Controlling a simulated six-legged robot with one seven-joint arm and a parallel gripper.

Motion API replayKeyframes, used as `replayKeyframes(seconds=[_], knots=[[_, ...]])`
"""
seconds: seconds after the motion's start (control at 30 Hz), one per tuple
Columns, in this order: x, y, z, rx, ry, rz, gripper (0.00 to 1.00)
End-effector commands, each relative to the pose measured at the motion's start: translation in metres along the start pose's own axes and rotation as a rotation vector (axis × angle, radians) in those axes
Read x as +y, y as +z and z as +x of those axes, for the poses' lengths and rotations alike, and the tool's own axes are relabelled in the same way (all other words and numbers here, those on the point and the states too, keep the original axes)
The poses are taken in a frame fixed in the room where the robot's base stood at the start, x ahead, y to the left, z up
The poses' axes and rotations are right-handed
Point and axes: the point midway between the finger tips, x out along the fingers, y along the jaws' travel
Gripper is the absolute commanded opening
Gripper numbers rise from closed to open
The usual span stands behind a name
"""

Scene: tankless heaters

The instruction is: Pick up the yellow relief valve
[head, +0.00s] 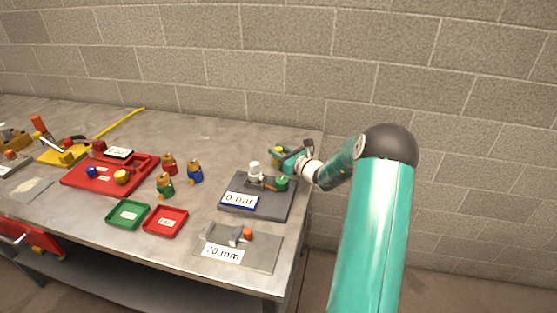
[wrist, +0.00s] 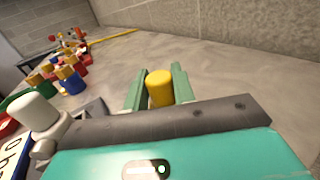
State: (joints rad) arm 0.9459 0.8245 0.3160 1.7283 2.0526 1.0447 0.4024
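The yellow relief valve shows in the wrist view as a short yellow cylinder (wrist: 160,88) between the two green fingers of my gripper (wrist: 161,80). In the head view only a small yellow patch of the valve (head: 279,149) shows beside my gripper (head: 283,156), near the table's back right corner. The fingers stand on either side of the valve, very near its sides. I cannot tell whether they press on it. Its lower part is hidden by my gripper in the wrist view.
A grey plate with a "0 bar" label (head: 239,201) carries a white knob and green cap just in front of my gripper. Several coloured valves stand left, one blue (head: 195,174). Green (head: 128,223) and red (head: 178,229) trays lie at the front. The brick wall (head: 300,90) rises behind.

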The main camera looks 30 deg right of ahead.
Motion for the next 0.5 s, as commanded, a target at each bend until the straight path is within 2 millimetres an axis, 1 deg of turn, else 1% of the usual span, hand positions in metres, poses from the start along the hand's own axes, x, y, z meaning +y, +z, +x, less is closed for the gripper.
replayKeyframes(seconds=[0.03,0.07,0.1,0.37,0.5], knots=[[-0.0001,0.0001,-0.0001,0.000,0.000,0.000,0.09],[-0.0001,0.0000,-0.0001,0.000,0.000,0.000,0.03],[-0.0001,0.0001,-0.0002,0.000,0.000,0.000,0.00],[-0.0001,0.0016,0.0000,-0.001,0.000,-0.001,0.00],[-0.0002,0.0082,-0.0001,-0.001,0.000,-0.001,0.00]])
